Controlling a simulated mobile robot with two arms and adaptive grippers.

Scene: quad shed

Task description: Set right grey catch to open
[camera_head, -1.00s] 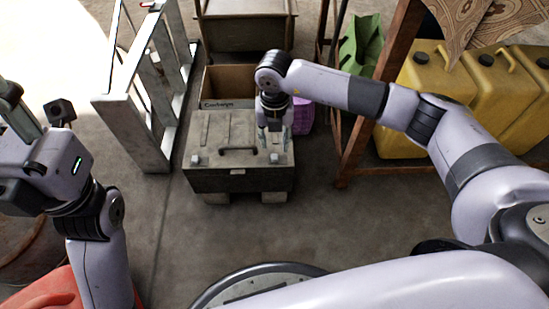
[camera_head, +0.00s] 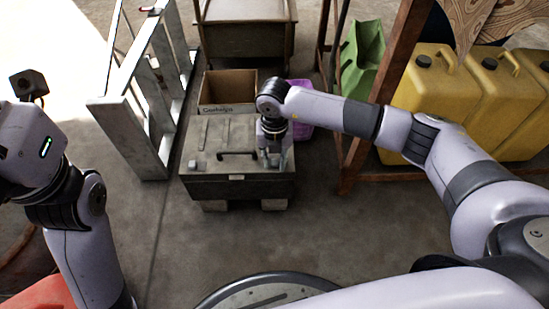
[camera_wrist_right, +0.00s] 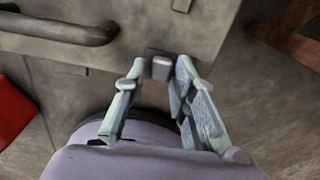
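A grey chest (camera_head: 212,187) with a dark lid handle (camera_head: 238,155) stands low in front of me. Its left catch (camera_head: 192,164) is a small pale block near the lid's front left corner. The right grey catch (camera_wrist_right: 162,68) is a small block near the lid edge in the right wrist view; my gripper mostly hides it in the head view. My right gripper (camera_head: 274,162) is over the lid's front right. In the wrist view its fingers (camera_wrist_right: 158,75) are apart, with the catch between or just beyond their tips; contact is unclear. My left gripper's fingers are outside the picture.
A cardboard box (camera_head: 229,90) and a purple crate (camera_head: 301,118) stand behind the chest. A metal frame (camera_head: 140,100) stands left. A wooden post (camera_head: 366,150), a green container (camera_head: 362,60) and yellow jerrycans (camera_head: 440,85) are on the right. Floor in front is clear.

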